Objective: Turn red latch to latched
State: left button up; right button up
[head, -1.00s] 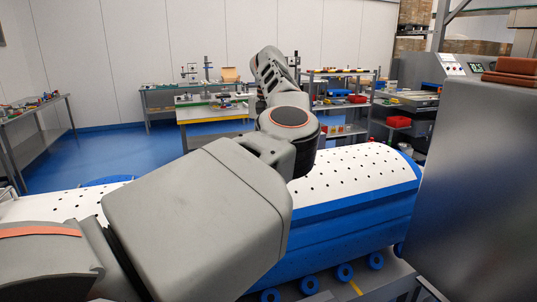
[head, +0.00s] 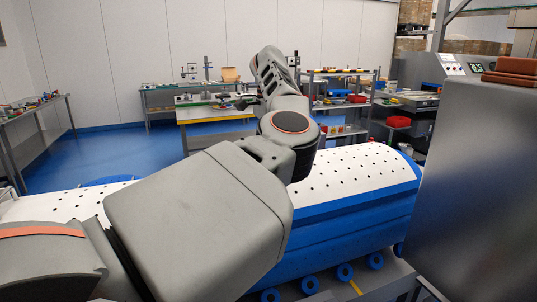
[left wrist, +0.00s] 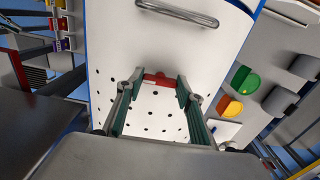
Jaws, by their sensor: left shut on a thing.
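The red latch (left wrist: 158,80) shows in the left wrist view, a small red piece on a white panel (left wrist: 110,40) with rows of dark holes. My left gripper (left wrist: 155,88) has its two green-padded fingers on either side of the latch and is shut on it. The finger pads hide the latch's ends, and I cannot tell its exact turn. In the head view my left arm reaches across the white and blue tub carrier; its own links or the carrier hide the fingers. My right gripper is in neither view.
A metal handle (left wrist: 178,12) sits on the white panel above the latch. A large grey cabinet (head: 480,190) stands at the right of the head view. Blue floor (head: 90,155) is clear behind the carrier.

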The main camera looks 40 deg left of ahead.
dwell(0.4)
pick_arm(q)
jog(key=o, duration=1.1)
notch_tip(320, 180, up, 12)
jog(key=shift+f, duration=0.1)
dwell(0.5)
